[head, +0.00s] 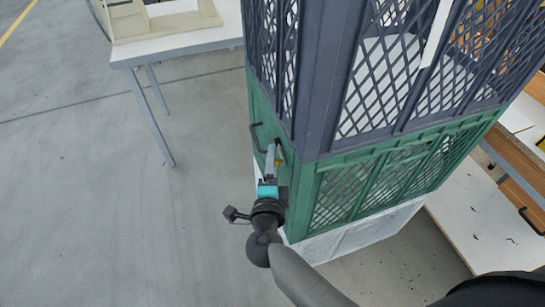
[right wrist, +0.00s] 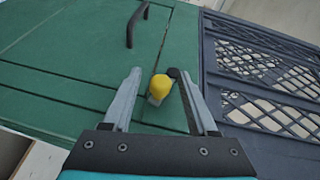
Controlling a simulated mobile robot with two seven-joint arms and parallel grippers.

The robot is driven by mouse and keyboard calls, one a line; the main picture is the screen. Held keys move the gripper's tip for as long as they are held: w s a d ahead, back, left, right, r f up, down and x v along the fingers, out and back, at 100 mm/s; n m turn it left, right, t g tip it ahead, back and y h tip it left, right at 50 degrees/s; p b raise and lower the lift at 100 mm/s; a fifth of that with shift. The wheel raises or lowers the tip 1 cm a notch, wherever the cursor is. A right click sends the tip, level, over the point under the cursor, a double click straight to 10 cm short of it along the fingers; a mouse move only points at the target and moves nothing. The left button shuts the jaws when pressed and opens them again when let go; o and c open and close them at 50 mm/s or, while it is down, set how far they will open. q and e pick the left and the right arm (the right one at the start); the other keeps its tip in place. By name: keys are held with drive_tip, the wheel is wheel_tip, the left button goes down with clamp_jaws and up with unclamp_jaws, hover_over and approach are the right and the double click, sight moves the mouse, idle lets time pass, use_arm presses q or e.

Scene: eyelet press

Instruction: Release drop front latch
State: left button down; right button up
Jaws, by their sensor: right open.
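The green crate (head: 345,190) is the middle one of a stack, with a green side panel (right wrist: 60,60) facing my right gripper. A yellow knob, the latch (right wrist: 161,86), sits on that panel near a seam; only a bit of it shows in the head view (head: 279,160). My right gripper (head: 272,152) is at this panel. In the right wrist view its two fingers (right wrist: 157,90) are open, one on each side of the yellow knob. Whether they touch it I cannot tell. A dark handle (right wrist: 133,25) is on the same panel. My left gripper is not in view.
A dark blue-grey mesh crate (head: 325,75) stands on the green one, and a white crate (head: 350,238) is below. A white table (head: 180,45) stands at the back left. A white-topped surface (head: 480,220) is at the right. The floor at left is clear.

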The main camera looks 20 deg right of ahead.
drive_tip(key=shift+s, duration=0.1)
clamp_jaws()
idle(0.4)
